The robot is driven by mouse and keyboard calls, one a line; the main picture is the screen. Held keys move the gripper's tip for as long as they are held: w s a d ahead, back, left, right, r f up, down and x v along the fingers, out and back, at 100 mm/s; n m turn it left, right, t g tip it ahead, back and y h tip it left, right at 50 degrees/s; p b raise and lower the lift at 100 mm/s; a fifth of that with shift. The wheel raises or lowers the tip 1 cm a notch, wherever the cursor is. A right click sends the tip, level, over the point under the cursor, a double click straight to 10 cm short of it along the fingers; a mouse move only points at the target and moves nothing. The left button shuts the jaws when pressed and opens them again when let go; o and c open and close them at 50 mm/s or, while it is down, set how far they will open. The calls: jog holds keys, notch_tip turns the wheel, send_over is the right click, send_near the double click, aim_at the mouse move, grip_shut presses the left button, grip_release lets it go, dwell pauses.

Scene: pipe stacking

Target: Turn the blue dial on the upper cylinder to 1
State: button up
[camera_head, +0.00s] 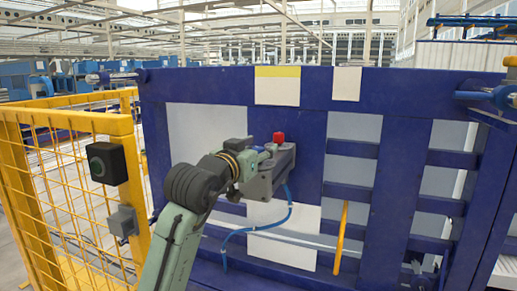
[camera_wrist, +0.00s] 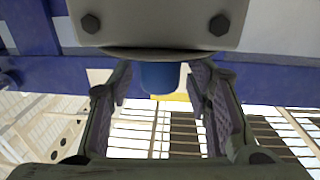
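The blue dial (camera_wrist: 160,78) shows in the wrist view as a short blue cylinder under a grey bolted housing (camera_wrist: 155,25). My gripper (camera_wrist: 161,86) is open, with one finger on each side of the dial. A small gap shows between the dial and each finger. In the head view, my gripper (camera_head: 262,152) is at a grey cylinder unit (camera_head: 272,172) on the blue frame, with a red cap (camera_head: 279,138) at its top. My arm hides part of the unit there. The dial's face and its numbers are not visible in either view.
The blue frame (camera_head: 230,87) with pale panels stands right behind the unit. A blue hose (camera_head: 289,207) hangs below it. A yellow bar (camera_head: 341,237) is lower right. A yellow mesh fence (camera_head: 70,125) with a black box (camera_head: 107,162) stands at left.

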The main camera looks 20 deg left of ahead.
grip_shut()
dwell(0.3)
jog(key=shift+d+y, duration=0.1)
jog(key=shift+y, duration=0.2)
jog(key=n+y, duration=0.2)
jog(key=y, duration=0.1)
jog(key=n+y+b, duration=0.1)
jog(key=n+y, duration=0.1)
jog(key=y, duration=0.1)
jog(key=shift+d+n+g+y, duration=0.1)
jog(key=shift+n+g+y, duration=0.2)
jog(key=shift+n+y, duration=0.1)
jog(key=n+g+y, duration=0.2)
jog(key=y, duration=0.1)
jog(key=n+g+y, duration=0.2)
jog(key=n+y, duration=0.1)
jog(key=y, duration=0.1)
jog(key=shift+a, duration=0.2)
jog(key=shift+o, duration=0.5)
grip_release()
